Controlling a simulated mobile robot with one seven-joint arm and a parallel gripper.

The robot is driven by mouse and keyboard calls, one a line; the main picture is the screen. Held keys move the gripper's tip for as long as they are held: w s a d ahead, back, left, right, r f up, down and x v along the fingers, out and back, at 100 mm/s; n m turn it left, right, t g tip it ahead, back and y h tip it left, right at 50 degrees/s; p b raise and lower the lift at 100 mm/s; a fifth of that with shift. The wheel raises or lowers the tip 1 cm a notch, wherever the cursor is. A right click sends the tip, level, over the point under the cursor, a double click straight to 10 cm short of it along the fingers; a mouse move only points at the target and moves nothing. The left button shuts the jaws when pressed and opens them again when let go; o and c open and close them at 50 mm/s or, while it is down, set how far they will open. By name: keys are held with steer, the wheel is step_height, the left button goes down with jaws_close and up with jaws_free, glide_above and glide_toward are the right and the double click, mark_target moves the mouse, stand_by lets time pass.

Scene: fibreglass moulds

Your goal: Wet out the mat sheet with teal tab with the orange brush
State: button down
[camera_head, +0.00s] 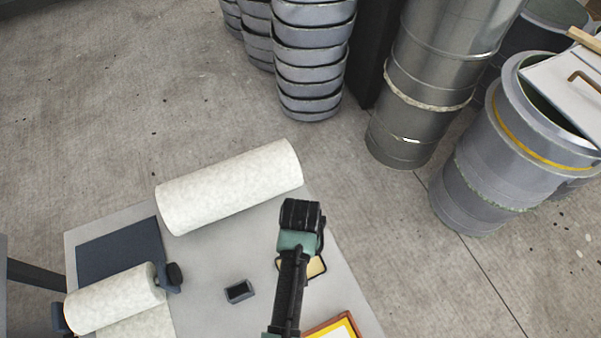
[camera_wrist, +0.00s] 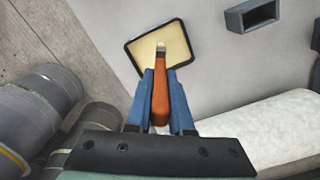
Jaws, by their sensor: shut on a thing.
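My gripper (camera_wrist: 160,76) has blue fingers shut on the orange brush (camera_wrist: 160,103) in the wrist view. The brush's pale tip lies over the dark-rimmed tray (camera_wrist: 130,45) of cream-yellow liquid; whether it touches the liquid I cannot tell. In the head view my arm's end hides the brush and part of the tray (camera_head: 317,267). No mat sheet with a teal tab can be made out in either view.
A thick white roll (camera_head: 230,186) lies across the table's (camera_head: 205,255) back. A small dark open box (camera_head: 239,291) stands left of my arm. A mounted white roll (camera_head: 115,299) is at lower left, an orange-and-yellow-edged frame (camera_head: 337,326) at the bottom. Drums (camera_head: 480,170) stand beyond.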

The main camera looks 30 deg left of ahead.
stand_by(0.5)
step_height(320, 180, up, 7)
steer(key=p, duration=0.7)
steer(key=shift+p, duration=0.3)
stand_by(0.5)
